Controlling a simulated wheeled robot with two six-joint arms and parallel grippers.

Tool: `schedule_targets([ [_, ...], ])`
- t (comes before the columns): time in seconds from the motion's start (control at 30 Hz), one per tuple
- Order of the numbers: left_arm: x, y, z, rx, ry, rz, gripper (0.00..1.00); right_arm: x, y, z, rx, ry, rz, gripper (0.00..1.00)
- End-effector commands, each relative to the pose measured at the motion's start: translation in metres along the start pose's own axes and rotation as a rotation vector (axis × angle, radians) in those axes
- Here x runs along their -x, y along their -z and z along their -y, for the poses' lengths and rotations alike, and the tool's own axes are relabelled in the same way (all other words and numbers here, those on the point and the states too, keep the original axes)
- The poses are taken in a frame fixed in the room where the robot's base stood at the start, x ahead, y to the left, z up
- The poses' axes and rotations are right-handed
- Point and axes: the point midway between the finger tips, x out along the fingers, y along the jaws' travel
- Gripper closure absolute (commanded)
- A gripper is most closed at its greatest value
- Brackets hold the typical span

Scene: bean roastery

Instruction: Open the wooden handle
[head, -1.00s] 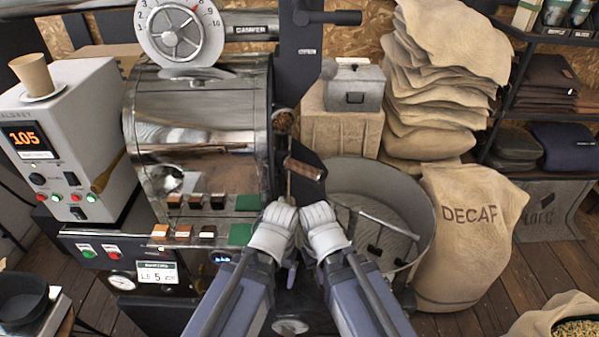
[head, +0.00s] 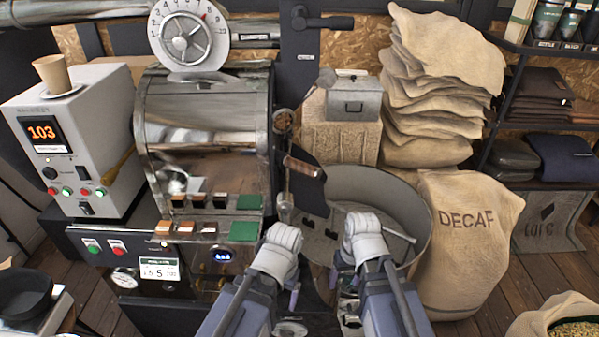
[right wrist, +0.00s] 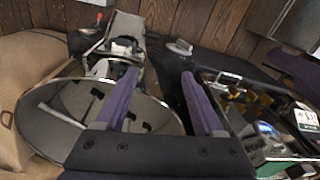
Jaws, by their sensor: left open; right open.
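The wooden handle (head: 303,167) is a short reddish-brown bar on the dark door at the roaster drum's front, above the cooling tray's left rim. My left gripper (head: 293,297) is below the handle, apart from it, mostly hidden behind its white wrist. My right gripper (head: 336,280) is lower and to the right, over the cooling tray's front side, also partly hidden. In the right wrist view its two purple fingers (right wrist: 160,76) are spread with nothing between them. I cannot make out the handle in that view.
The round cooling tray (head: 418,246) stands right of the drum (head: 205,135). The control panel (head: 100,262) is at the lower left. A DECAF sack (head: 465,270) stands right of the tray. A grey meter box (head: 90,115) with a cup is at the left.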

Motion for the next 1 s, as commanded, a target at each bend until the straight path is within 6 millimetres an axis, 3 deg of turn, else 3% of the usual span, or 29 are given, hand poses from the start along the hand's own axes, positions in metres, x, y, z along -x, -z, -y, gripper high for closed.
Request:
schedule_targets([
  [0.17, -0.008, 0.001, -0.001, 0.000, 0.000, 0.000, 0.15, -0.003, 0.029, -0.005, 0.025, 0.151, -0.095, 0.30],
  [0.37, -0.011, 0.001, -0.001, 0.000, 0.000, 0.000, 0.15, 0.016, 0.072, 0.018, 0.155, 0.379, -0.281, 0.30],
  [0.53, -0.010, 0.001, -0.001, 0.000, 0.000, 0.000, 0.15, 0.064, 0.124, 0.047, 0.315, 0.601, -0.575, 0.30],
  [0.7, -0.010, 0.001, -0.001, 0.000, 0.000, 0.000, 0.15, 0.125, 0.167, 0.056, 0.418, 0.736, -0.912, 0.30],
  [0.83, -0.010, 0.001, -0.001, 0.000, 0.000, 0.000, 0.15, 0.162, 0.188, 0.050, 0.444, 0.772, -1.109, 0.30],
  [1.0, -0.010, 0.001, -0.001, 0.000, 0.000, 0.000, 0.15, 0.189, 0.200, 0.041, 0.449, 0.781, -1.255, 0.30],
])
